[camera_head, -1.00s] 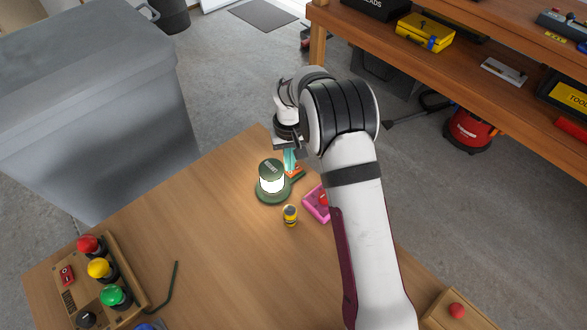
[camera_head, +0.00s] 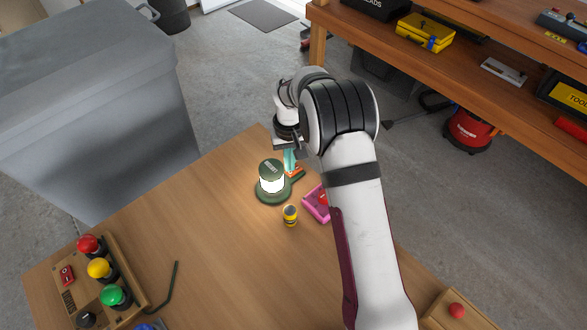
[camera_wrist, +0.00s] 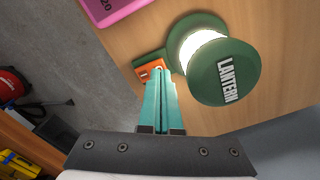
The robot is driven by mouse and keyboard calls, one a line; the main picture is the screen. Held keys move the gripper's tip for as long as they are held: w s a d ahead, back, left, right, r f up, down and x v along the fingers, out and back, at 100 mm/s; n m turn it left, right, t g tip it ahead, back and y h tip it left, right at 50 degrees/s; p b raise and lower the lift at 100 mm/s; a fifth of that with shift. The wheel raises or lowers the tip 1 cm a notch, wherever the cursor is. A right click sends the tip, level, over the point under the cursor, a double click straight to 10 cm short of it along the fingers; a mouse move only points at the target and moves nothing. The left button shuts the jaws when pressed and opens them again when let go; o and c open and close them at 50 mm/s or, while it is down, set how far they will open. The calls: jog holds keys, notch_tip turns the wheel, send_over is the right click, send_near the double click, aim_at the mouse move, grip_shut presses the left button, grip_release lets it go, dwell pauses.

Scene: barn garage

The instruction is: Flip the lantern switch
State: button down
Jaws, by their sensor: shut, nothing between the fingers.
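The green lantern (camera_head: 270,179) stands upright on the wooden table, and its white middle glows brightly. It also shows in the wrist view, with "LANTERN" on its cap (camera_wrist: 224,74). A small orange switch (camera_wrist: 152,71) sits on the green arm of its base. My gripper (camera_wrist: 160,76) is shut and empty, its teal fingers pointing down at the switch. The fingertips overlap the switch's edge in the wrist view; whether they touch it I cannot tell. In the head view my gripper (camera_head: 290,161) is just behind the switch (camera_head: 296,172), partly hidden by my arm.
A yellow cylinder (camera_head: 290,216) and a pink tray (camera_head: 315,205) stand close to the lantern. A button box (camera_head: 133,282) and a dark green hooked rod (camera_head: 172,287) lie at the left. The table (camera_head: 215,215) left of the lantern is clear.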

aim_at(291, 173)
jog(key=shift+f, duration=0.85)
dwell(0.3)
jog(key=shift+r, duration=3.5)
jog(key=s+d+r+m, duration=0.4)
jog(key=s+d+r, duration=0.2)
jog(key=s+r, duration=0.6)
jog(key=s+d+m+y, duration=0.1)
jog(key=s+d+m, duration=0.1)
jog(key=s, duration=0.9)
jog(key=s+d+m, duration=0.2)
jog(key=s, duration=0.8)
jog(key=shift+s+r+m+y, duration=0.3)
jog(key=shift+s+y, duration=0.1)
